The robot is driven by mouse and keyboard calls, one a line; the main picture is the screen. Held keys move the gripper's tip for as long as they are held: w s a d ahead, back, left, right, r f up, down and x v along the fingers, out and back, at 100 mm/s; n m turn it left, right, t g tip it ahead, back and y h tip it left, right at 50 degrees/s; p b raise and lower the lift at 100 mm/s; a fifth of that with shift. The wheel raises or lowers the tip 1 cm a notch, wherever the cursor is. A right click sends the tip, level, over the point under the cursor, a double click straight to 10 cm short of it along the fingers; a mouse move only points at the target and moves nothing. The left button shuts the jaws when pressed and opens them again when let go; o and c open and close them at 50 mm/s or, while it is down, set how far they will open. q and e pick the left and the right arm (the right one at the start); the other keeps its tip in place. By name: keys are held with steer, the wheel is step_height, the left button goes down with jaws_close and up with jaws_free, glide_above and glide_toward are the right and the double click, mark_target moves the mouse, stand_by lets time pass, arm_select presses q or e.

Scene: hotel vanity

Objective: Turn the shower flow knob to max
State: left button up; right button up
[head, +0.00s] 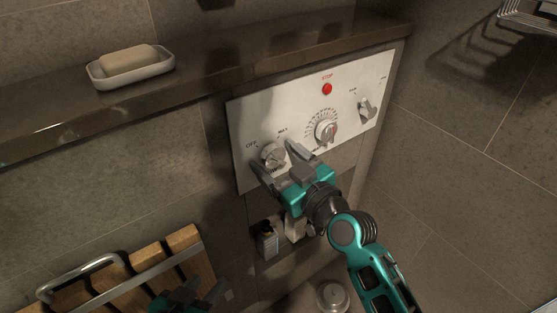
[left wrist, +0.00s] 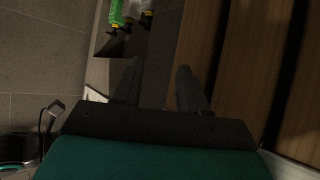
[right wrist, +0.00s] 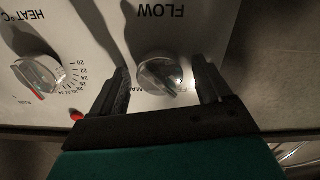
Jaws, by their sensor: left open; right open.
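The silver flow knob (head: 273,155) is at the left end of the white control panel (head: 242,118), with OFF and MAX marked above it. My right gripper (head: 276,160) is open, with one finger on each side of the knob. In the right wrist view the knob (right wrist: 158,72) sits between the two spread fingers, with a gap visible on both sides. That view is upside down, and the knob's pointer appears turned toward the OFF side. My left gripper (head: 190,294) is open and empty, low at the front left, above wooden slats.
A heat dial (head: 326,130), a red stop button (head: 327,88) and another knob (head: 367,107) are farther right on the panel. A dark ledge above holds a soap dish (head: 101,78). A slatted wooden seat (head: 150,258) is lower left. Bottles (head: 268,242) stand in a niche below.

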steer(key=c, duration=1)
steer(key=shift+c, duration=0.2)
